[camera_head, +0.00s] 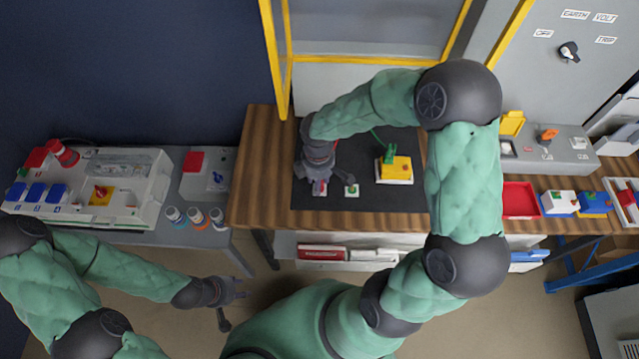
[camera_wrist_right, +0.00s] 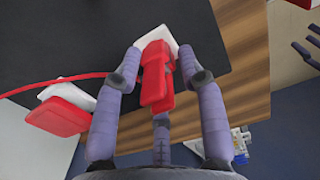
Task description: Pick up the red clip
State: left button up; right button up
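The red clip (camera_wrist_right: 157,80) stands on a small white square (camera_wrist_right: 157,38) on the black mat; it also shows small and partly hidden in the head view (camera_head: 319,189). My right gripper (camera_wrist_right: 160,58) is over it, with fingers on both sides of the clip and a third finger below it in the picture. The fingers look open, with small gaps to the clip. In the head view the right gripper (camera_head: 319,181) points down at the mat's left part. My left gripper (camera_head: 236,292) is open and empty, over the floor in front of the table.
The black mat (camera_head: 300,205) lies on the wooden table (camera_head: 255,160). A yellow and white box (camera_head: 395,171) with a green clip (camera_head: 390,153) stands farther right. A red cable (camera_wrist_right: 45,86) crosses the wrist view.

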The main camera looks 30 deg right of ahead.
jog(key=c, duration=0.5)
jog(key=shift+r+p, duration=0.3)
jog(key=shift+r, duration=0.45)
jog(key=s+a+r+p, duration=0.4)
jog(key=s+a+r, duration=0.3)
jog(key=s+r, duration=0.4)
jog(key=shift+s+r, duration=0.25)
jog(key=shift+s, duration=0.25)
jog(key=shift+a, duration=0.1)
jog(key=shift+p, duration=0.35)
jog(key=shift+w, duration=0.1)
